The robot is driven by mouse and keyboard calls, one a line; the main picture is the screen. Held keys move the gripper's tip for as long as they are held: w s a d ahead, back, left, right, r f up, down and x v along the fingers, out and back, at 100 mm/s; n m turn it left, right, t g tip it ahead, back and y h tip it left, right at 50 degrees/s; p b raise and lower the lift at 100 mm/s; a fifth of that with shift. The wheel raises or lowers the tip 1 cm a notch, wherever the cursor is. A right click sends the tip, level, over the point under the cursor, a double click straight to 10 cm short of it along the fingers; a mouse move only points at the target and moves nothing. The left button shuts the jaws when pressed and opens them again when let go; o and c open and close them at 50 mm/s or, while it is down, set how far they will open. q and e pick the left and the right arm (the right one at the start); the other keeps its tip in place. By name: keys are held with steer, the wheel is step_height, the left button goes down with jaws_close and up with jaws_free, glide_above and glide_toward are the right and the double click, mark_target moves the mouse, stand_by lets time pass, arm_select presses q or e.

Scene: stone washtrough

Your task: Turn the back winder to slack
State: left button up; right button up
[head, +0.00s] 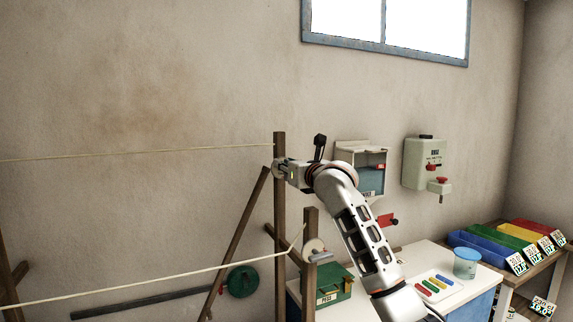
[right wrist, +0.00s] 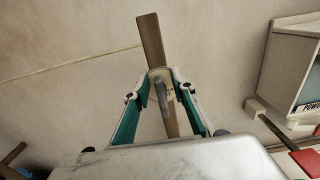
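The back winder (right wrist: 158,76) is a pale disc with a grey crank handle (right wrist: 162,97), fixed on the wooden back post (head: 280,148). My right gripper (right wrist: 161,82) is open, its teal-lined fingers on either side of the winder and handle with gaps showing. In the head view my right gripper (head: 284,170) is at the back post and hides most of this winder. The back line (head: 150,154) runs left from the post and looks nearly straight. The front winder (head: 314,247), a pale disc with a grey handle, is on the shorter front post. My left gripper is out of view.
The front line (head: 150,282) crosses low in front. A green box (head: 335,290), a cup (head: 466,263) and coloured pegs stand on the white worktop right of the posts. Wall boxes (head: 425,163) hang behind my arm. A diagonal brace (head: 240,236) leans against the back post.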

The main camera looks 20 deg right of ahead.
jaws_close()
steer(key=shift+d+m, duration=0.2)
steer(key=shift+m, duration=0.3)
steer(key=shift+d+f+m, duration=0.1)
steer(key=shift+d+m, duration=0.1)
steer(key=shift+m, duration=1.25)
steer(key=shift+d+f+m, duration=0.1)
steer(key=shift+d+m, duration=0.05)
steer(key=shift+m, duration=1.3)
jaws_free()
